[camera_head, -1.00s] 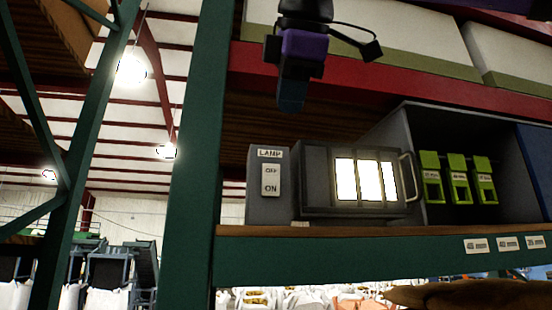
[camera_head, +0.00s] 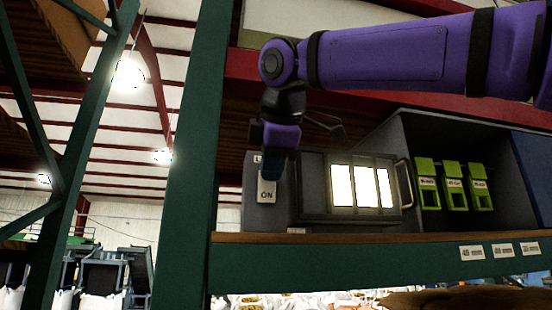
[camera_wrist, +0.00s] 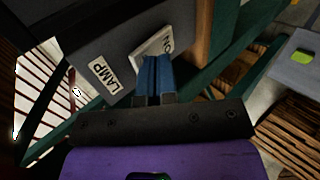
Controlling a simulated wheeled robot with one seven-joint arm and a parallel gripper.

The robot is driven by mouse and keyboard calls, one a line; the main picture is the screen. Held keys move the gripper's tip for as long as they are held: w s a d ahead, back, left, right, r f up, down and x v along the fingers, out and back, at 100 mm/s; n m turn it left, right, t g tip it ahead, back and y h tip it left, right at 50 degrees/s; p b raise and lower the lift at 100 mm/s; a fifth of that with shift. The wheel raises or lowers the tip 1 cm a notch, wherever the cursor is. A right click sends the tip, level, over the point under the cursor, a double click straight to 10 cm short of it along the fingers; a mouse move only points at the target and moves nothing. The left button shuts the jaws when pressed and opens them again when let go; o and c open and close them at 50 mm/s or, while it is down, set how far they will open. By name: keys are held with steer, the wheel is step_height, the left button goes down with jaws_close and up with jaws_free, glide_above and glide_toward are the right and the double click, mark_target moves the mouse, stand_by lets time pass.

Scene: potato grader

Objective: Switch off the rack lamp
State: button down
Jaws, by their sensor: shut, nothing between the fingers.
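The rack lamp (camera_head: 362,187) is a dark box with a bright barred panel, lit, standing on the shelf. To its left is a grey switch box (camera_head: 254,214) with a pale rocker switch (camera_head: 267,196) whose ON end shows at the bottom. My gripper (camera_head: 270,178) is shut and empty, its blue fingers in front of the upper part of the rocker, hiding the OFF end. In the wrist view the fingertips (camera_wrist: 154,60) lie over the rocker (camera_wrist: 148,44), beside the LAMP label (camera_wrist: 104,75). I cannot tell whether they touch it.
An open grey bin (camera_head: 405,135) with several green tagged holders (camera_head: 454,186) stands right of the lamp. The green rack post (camera_head: 188,170) is close on the left. The shelf edge (camera_head: 380,262) runs below, and a red beam crosses above.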

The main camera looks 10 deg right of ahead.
steer(key=shift+w, duration=0.25)
steer(key=shift+w+r+g, duration=0.15)
steer(key=shift+w+g, duration=0.25)
steer(key=shift+g, duration=0.1)
steer(key=shift+r, duration=0.1)
steer(key=shift+r, duration=0.75)
